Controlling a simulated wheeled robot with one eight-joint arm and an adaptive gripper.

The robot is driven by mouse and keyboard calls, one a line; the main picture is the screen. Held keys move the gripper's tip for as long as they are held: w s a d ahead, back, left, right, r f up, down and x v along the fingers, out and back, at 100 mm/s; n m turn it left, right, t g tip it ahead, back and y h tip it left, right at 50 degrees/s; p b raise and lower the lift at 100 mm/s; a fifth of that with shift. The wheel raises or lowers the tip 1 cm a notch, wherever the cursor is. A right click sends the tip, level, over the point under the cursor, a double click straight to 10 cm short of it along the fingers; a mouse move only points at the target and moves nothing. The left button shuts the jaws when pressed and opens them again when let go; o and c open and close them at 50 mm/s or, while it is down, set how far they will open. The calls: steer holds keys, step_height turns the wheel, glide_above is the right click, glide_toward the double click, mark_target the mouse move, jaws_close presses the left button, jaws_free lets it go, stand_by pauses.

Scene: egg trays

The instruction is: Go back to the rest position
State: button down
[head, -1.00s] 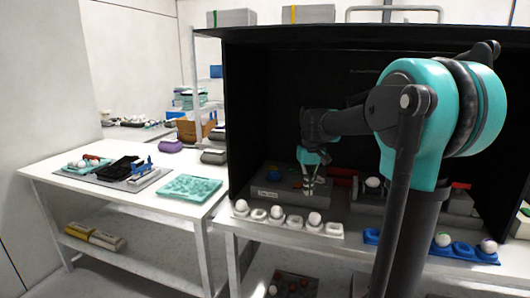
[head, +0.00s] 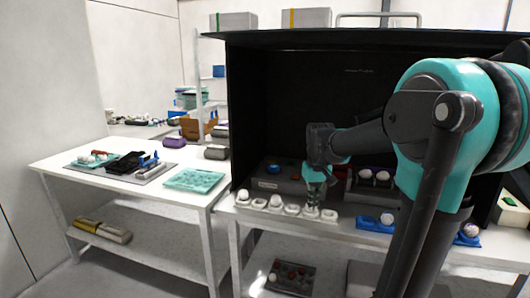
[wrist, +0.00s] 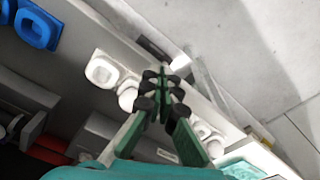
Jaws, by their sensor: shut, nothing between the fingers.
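My gripper (head: 313,212) hangs fingers-down at the front edge of the black booth, over or just in front of the right part of the white egg tray (head: 257,203). It is shut and empty. In the wrist view its green fingers (wrist: 160,82) meet at the tips, and the white tray (wrist: 112,83) runs behind them. White eggs (head: 243,195) sit in the tray's left part; its right end is partly hidden by the fingers. My arm reaches in from the right.
A blue egg tray (head: 366,224) with eggs stands to the right, partly behind my arm. A grey machine (head: 285,184) is inside the booth (head: 300,100). A teal tray (head: 195,187) lies on the left table (head: 110,195). The floor at left is clear.

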steer(key=s+d+f+m+t, duration=0.2)
steer(key=s+d+f+t, duration=0.1)
steer(key=s+f, duration=1.2)
steer(key=s, duration=0.3)
steer(key=shift+f, duration=0.2)
